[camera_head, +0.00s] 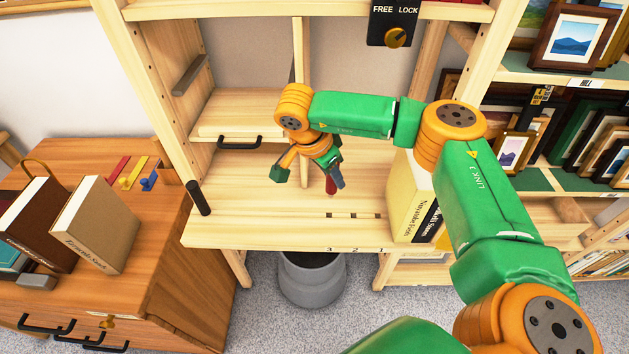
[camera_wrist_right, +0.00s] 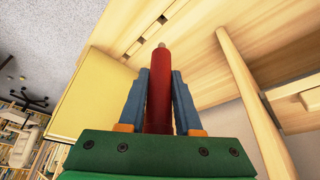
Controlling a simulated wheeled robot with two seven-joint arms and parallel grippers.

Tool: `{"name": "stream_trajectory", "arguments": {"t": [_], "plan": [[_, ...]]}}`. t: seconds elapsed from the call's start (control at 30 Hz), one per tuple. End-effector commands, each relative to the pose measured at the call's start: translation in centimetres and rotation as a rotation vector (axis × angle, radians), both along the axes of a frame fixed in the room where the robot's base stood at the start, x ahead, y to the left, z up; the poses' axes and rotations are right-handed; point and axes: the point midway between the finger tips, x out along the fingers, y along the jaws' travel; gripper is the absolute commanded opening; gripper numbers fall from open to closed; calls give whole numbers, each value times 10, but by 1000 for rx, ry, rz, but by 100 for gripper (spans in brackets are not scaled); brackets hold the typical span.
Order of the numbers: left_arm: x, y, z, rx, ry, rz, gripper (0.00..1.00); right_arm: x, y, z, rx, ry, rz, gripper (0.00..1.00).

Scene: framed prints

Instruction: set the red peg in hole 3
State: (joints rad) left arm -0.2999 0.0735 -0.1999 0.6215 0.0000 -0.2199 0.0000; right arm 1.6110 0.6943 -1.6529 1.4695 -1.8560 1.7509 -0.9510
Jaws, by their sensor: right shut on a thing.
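My right gripper (camera_head: 335,180) is shut on the red peg (camera_head: 330,187). In the right wrist view the peg (camera_wrist_right: 160,88) stands between the two blue fingers, with a small pale tip at its far end. In the head view the peg points down over the wooden shelf board (camera_head: 270,228), just behind hole 3 (camera_head: 329,215). It appears to be above the board; I cannot tell the gap. The holes lie in a row, with the numbers 3, 2 and 1 on the board's front edge. My left gripper is not in view.
Books (camera_head: 408,205) stand right of the holes. A black rod (camera_head: 198,198) stands at the board's left end. A grey bin (camera_head: 312,278) is below. A desk at left holds books (camera_head: 95,225) and small coloured pieces (camera_head: 132,172). The board left of the holes is clear.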

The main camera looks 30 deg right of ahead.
Motion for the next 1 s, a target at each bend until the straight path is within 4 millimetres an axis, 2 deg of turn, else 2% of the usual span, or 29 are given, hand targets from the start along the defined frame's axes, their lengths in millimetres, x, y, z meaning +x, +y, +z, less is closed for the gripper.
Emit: {"name": "stream_trajectory", "arguments": {"t": [1.0], "plan": [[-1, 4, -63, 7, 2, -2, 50, -1, 1, -73, 0, 0, -2, 0]]}}
